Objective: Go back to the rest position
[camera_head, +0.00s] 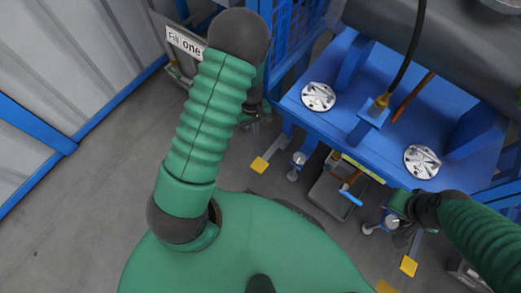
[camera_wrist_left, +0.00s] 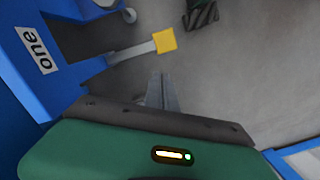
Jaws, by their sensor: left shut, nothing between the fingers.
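My left gripper (camera_head: 252,118) hangs beyond my bent green left arm, beside the left end of the blue stand. In the left wrist view its grey fingers (camera_wrist_left: 162,90) are together with nothing between them, above the grey floor. My arm hides part of this gripper in the head view. My right arm comes in from the lower right, and my right gripper (camera_head: 396,222) is low in front of the blue stand. It is small and partly hidden, so its fingers cannot be made out. I see no object held.
The blue stand (camera_head: 330,118) carries two silver flanged discs (camera_head: 318,96) (camera_head: 422,161) and a large grey cylinder (camera_head: 440,45). A grey bin (camera_head: 333,195) with tools is beneath. Yellow floor pads (camera_head: 259,165) mark its feet. Bare floor (camera_head: 75,215) lies at left, beside a corrugated wall (camera_head: 70,70).

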